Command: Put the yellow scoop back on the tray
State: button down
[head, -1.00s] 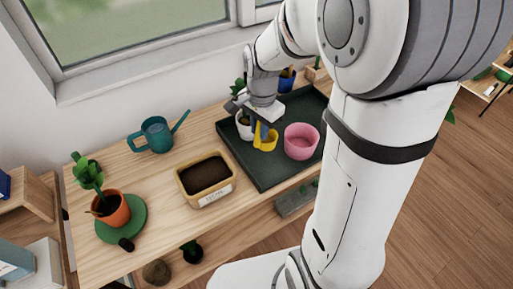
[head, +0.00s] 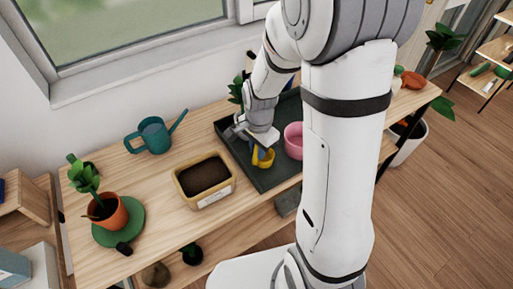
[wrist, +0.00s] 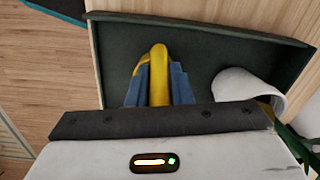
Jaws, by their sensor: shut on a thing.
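The yellow scoop (head: 264,158) is at my gripper (head: 258,147) in the head view, over the left part of the dark tray (head: 268,183). In the wrist view my gripper's blue fingers (wrist: 159,86) are shut on both sides of the yellow scoop's handle (wrist: 159,70). The dark tray (wrist: 210,45) lies beneath it in that view. The hand hides the rest of the scoop there. I cannot tell whether the scoop touches the tray floor.
A pink pot (head: 293,141) stands on the tray, right of the scoop. A white pot (wrist: 247,88) is close beside my gripper in the wrist view. A soil-filled planter (head: 205,180), teal watering can (head: 154,136) and orange potted plant (head: 110,212) stand left on the wooden table.

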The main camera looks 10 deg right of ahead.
jog(key=shift+f, duration=0.25)
jog(key=c, duration=1.3)
grip_release()
jog(key=shift+r, duration=0.1)
